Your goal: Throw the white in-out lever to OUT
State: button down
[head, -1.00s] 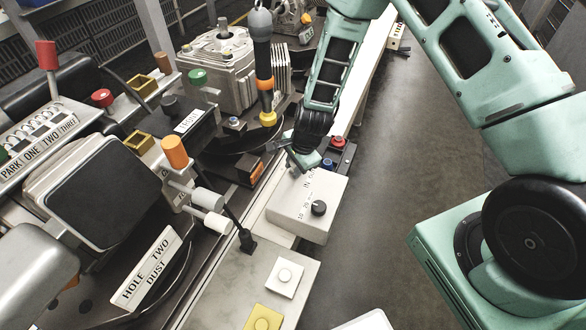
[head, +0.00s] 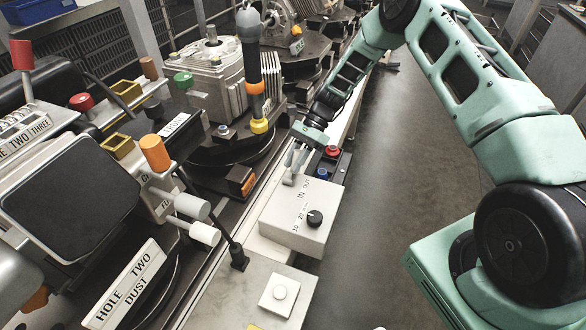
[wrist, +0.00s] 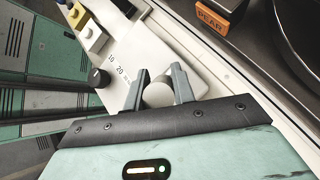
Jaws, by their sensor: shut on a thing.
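The white in-out lever (wrist: 158,95) shows its pale round end between the fingers in the wrist view. My gripper (wrist: 159,82) is shut on it, one finger on each side. In the head view my gripper (head: 294,164) points down at the far end of the white control box (head: 283,222), next to the IN and OUT lettering. There the fingers mostly hide the lever, and I cannot tell which way it leans. The box also shows in the wrist view (wrist: 128,45), with its 10 and 20 marks.
A black dial (head: 315,218) sits on the same box. Red (head: 332,151) and blue buttons stand just beyond it. A black lever (head: 238,258) stands nearer.

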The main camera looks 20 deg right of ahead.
jog(key=shift+w+d+f+g+y+b, duration=0.2)
jog(key=shift+w+d+g+y+b, duration=0.1)
jog(key=shift+y+b, duration=0.25)
jog(key=c, duration=1.2)
grip_release()
jog(key=shift+o, duration=0.2)
jog(key=b+v, duration=0.4)
jog(key=v, duration=1.3)
jog(key=shift+w, duration=0.2)
jog(key=shift+r, duration=0.1)
